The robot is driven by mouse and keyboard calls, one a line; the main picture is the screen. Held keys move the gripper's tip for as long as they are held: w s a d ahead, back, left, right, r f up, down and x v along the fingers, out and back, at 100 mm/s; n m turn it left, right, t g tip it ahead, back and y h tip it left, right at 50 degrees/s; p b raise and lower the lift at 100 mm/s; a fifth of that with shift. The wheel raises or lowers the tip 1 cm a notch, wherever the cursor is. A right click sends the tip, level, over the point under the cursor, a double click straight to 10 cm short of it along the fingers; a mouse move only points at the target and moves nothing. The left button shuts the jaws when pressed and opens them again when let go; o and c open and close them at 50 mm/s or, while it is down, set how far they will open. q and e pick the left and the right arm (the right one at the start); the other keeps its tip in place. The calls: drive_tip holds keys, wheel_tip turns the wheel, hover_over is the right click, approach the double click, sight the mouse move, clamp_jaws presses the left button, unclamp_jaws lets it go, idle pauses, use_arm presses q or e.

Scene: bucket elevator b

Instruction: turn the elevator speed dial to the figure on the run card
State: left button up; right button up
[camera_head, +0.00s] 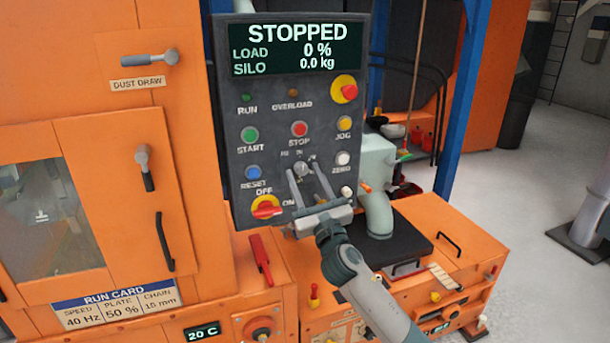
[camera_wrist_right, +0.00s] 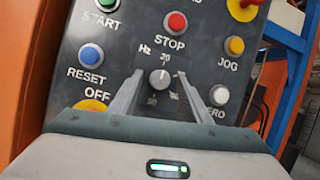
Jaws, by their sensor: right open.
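The speed dial (camera_wrist_right: 159,78) is a small round knob with a white pointer mark, on the dark control panel (camera_head: 262,150) below the red STOP button. "Hz" and a few figures ring it; some are hard to read. In the head view the dial (camera_head: 301,170) shows between my right gripper's fingertips. My right gripper (camera_head: 301,172) is open, one finger on each side of the dial; I cannot tell whether they touch it. The run card (camera_head: 115,303) at lower left reads speed 40 Hz, plate 50 %, chain 15 mm. My left gripper is not in view.
The display (camera_head: 305,48) reads STOPPED, load 0 %, silo 0.0 kg. Around the dial are the STOP button (camera_head: 299,129), RESET button (camera_head: 252,172), ZERO button (camera_head: 342,158) and a red-yellow OFF/ON switch (camera_head: 265,207). A red lever (camera_head: 260,258) stands below the panel.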

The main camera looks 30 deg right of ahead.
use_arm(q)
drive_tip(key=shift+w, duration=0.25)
use_arm(e)
drive_tip(key=shift+w, duration=0.1)
drive_tip(key=c, duration=1)
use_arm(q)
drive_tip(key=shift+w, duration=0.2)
use_arm(e)
drive_tip(key=shift+c, duration=0.2)
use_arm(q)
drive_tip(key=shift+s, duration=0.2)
